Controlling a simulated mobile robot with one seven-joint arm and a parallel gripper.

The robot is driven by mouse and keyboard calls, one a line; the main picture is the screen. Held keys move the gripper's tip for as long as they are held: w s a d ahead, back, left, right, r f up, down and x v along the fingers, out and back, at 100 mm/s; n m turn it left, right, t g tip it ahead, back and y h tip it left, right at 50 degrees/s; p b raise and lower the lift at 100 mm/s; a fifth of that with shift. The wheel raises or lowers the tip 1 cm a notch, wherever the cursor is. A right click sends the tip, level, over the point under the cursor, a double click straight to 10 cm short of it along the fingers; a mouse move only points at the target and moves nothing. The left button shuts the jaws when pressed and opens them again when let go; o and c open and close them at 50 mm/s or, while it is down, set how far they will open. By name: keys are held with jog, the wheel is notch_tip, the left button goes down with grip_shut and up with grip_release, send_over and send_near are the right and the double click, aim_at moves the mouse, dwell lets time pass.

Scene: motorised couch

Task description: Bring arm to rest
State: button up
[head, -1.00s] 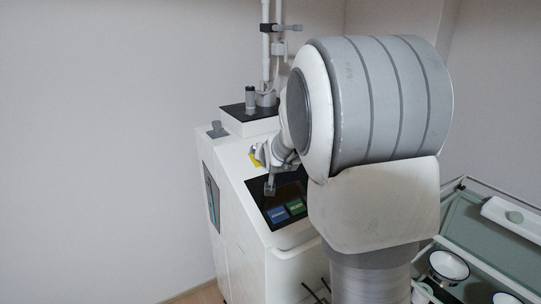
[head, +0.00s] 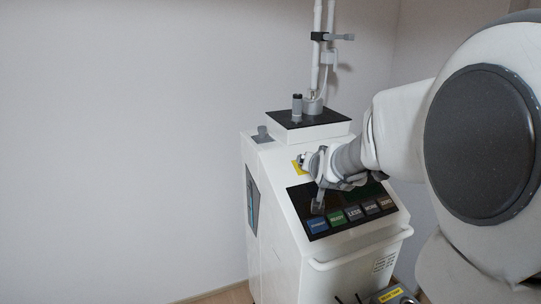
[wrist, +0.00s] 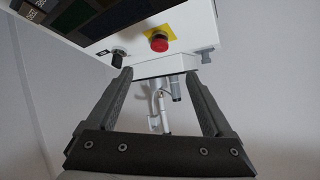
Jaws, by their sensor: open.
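My gripper (head: 319,202) is at the end of my arm, over the dark control panel of a white machine (head: 280,255) in the head view. In the wrist view my gripper (wrist: 158,85) shows two dark fingers spread wide apart with nothing between them. The panel (head: 300,200) carries a row of several coloured buttons, blue and green at the left and grey ones to the right. In the wrist view a red button (wrist: 159,42) on a yellow plate and a black knob (wrist: 118,57) lie beyond the fingertips. My arm hides part of the panel.
A white pole (head: 316,65) with a grey clamp rises from the black-topped box (head: 307,118) on the machine. A white handle bar (head: 360,246) runs along the machine's front. Bare wall and open space lie to the left.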

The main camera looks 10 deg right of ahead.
jog(key=s+a+n+g+y, duration=0.1)
jog(key=s+a, duration=0.4)
jog(key=s, duration=1)
jog(key=s+a+f+n+g+y+p, duration=0.1)
jog(key=s+a+n+g, duration=0.3)
jog(key=s, duration=1.1)
jog(key=shift+s+a+f+n+g+y, duration=0.15)
jog(key=shift+s+a+n+g+y, duration=0.2)
jog(key=shift+a+g, duration=0.4)
